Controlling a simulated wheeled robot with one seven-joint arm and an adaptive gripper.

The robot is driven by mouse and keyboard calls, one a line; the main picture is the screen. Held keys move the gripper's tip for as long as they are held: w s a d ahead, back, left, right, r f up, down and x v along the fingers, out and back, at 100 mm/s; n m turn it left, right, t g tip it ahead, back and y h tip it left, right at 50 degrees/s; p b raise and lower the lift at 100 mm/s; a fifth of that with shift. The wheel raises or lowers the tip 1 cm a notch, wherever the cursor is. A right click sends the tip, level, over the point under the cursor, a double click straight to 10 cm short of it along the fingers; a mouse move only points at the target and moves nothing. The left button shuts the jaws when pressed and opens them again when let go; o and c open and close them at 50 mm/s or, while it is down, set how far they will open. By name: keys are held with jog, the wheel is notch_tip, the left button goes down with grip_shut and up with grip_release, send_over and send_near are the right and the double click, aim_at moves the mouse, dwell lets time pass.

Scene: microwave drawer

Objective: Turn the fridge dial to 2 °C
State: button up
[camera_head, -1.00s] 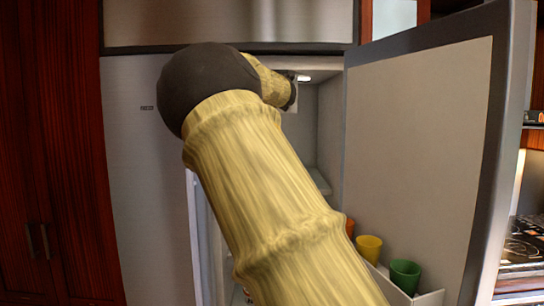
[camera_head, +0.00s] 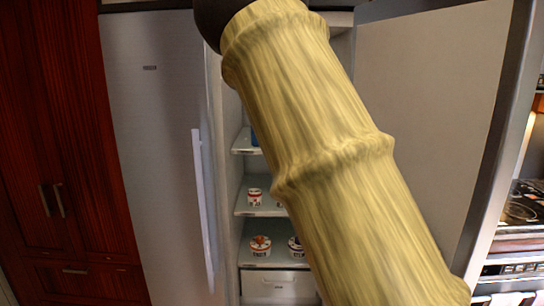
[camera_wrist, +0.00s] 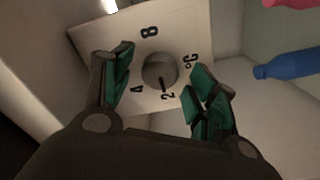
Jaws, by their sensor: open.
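The fridge dial (camera_wrist: 158,68) is a round grey knob on a pale panel (camera_wrist: 190,35) in the wrist view. The marks 8, 4, 2 and °C stand around it. A dark line on the knob's lower part seems to lie toward the 2, but the exact setting is hard to tell. My gripper (camera_wrist: 163,76) is open, with one green-padded finger on the left of the dial and the other on the right. Whether the fingers touch the knob is unclear. In the head view my arm hides the dial and the gripper.
The open fridge (camera_head: 242,200) has shelves with small jars (camera_head: 260,246) and a bottom drawer (camera_head: 278,288). Its right door (camera_head: 425,110) stands open beside my arm; the left door (camera_head: 155,150) is at the left. A blue bottle (camera_wrist: 285,66) lies right of the panel.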

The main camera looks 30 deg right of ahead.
jog(key=s+a+m+b, duration=0.2)
jog(key=s+a+m, duration=0.4)
jog(key=s+m, duration=0.3)
jog(key=w+a+f+g+y, duration=0.1)
jog(key=f, duration=1.6)
jog(key=w+a+f+n+g+y+p, duration=0.1)
jog(key=a+f+g+y, duration=0.1)
jog(key=f, duration=1.6)
jog(key=shift+w+a+n, duration=0.15)
jog(key=shift+w+n, duration=0.15)
jog(key=shift+w, duration=0.05)
